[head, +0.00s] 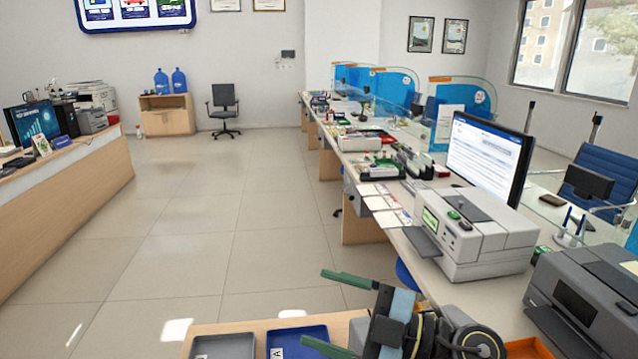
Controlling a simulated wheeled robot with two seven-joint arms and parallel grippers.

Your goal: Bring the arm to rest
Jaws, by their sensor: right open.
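My right gripper (313,307) shows at the bottom centre, over the wooden surface at the near edge of the view. Its two green fingers point left and stand wide apart, with nothing between them. The lower finger passes in front of a blue tray (290,335). My left gripper is not in view.
A grey tray (222,347) lies left of the blue tray on the wooden surface (345,325). A white printer (480,240), a monitor (488,150) and a dark grey printer (590,290) stand on the counter at right. The tiled floor (220,220) is clear at centre left.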

